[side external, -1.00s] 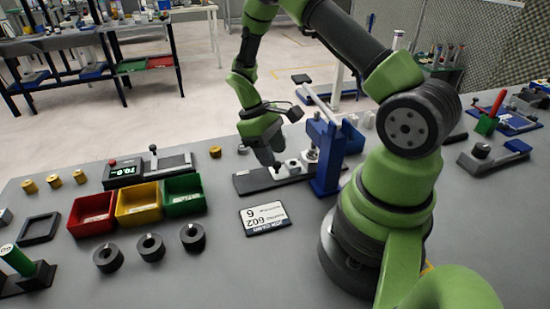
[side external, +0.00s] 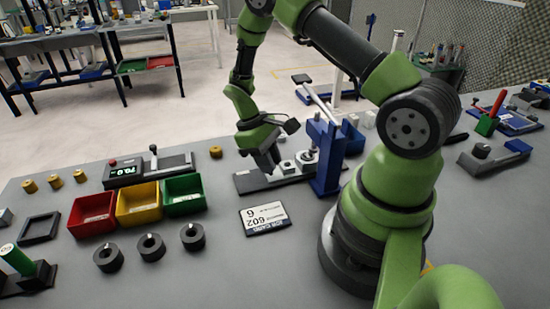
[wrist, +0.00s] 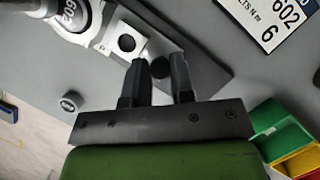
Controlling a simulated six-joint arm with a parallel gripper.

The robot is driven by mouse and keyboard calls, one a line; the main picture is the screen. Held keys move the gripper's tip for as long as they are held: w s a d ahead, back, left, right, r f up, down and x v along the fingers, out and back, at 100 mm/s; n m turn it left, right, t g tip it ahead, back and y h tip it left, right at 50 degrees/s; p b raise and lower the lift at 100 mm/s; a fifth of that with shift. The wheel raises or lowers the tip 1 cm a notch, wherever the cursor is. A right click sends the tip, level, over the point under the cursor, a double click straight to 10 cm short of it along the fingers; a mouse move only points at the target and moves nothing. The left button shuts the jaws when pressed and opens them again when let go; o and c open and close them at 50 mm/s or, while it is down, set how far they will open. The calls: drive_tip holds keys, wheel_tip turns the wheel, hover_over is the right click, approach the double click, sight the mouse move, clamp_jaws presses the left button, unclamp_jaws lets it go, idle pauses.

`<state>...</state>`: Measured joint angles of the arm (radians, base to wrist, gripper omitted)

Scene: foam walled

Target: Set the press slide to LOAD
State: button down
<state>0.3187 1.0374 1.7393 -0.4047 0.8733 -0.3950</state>
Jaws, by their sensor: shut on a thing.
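The press is a blue frame (side external: 326,158) with a long pale lever, standing over a dark rail (side external: 243,184). A light metal slide (side external: 289,168) lies on the rail, left of the frame. In the wrist view, the slide (wrist: 143,47) carries a square block with a round hole, and a dark round knob (wrist: 161,67) stands at its end. My gripper (side external: 271,172) is low over the left part of the rail. In the wrist view, its fingers (wrist: 159,72) are shut on the knob. LOAD lettering is not readable.
Red (side external: 92,214), yellow (side external: 139,205) and green (side external: 184,194) bins stand left of the rail. A white card (side external: 265,218) lies in front of it. Several dark rings (side external: 150,247) sit before the bins. A device with a display (side external: 124,173) stands behind them.

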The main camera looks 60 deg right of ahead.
drive_tip(key=w+a, duration=0.4)
drive_tip(key=shift+w+a, duration=0.35)
drive_tip(key=shift+w, duration=0.05)
drive_tip(key=c, duration=1)
unclamp_jaws()
drive_tip(key=shift+r, duration=0.15)
drive_tip(key=v, duration=0.9)
drive_tip(key=shift+r, duration=0.35)
drive_tip(key=shift+w, duration=0.1)
